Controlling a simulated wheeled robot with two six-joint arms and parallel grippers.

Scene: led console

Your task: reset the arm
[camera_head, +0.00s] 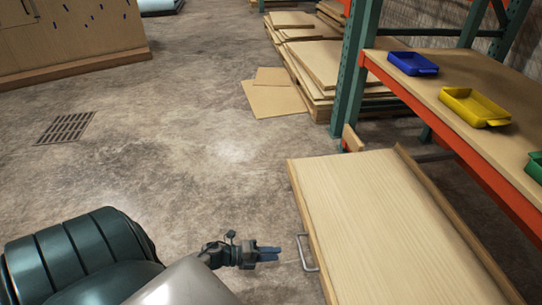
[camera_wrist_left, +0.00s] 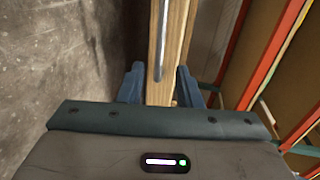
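My left gripper (camera_head: 279,253) is low in the middle of the head view, with its blue fingers pointing right. It is just left of a metal handle (camera_head: 308,252) on the near side of a pale wooden panel (camera_head: 375,225), with a small gap between them. In the left wrist view the gripper (camera_wrist_left: 159,84) has its two fingers apart and nothing held. The wooden edge (camera_wrist_left: 178,40) and the handle (camera_wrist_left: 163,40) show beyond and between the fingers. My right gripper is not in view.
A shelf with an orange beam (camera_head: 440,130) and green posts stands on the right. It bears a blue bin (camera_head: 413,63), a yellow bin (camera_head: 474,106) and a green bin (camera_head: 535,167). Stacked boards (camera_head: 315,60) lie behind.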

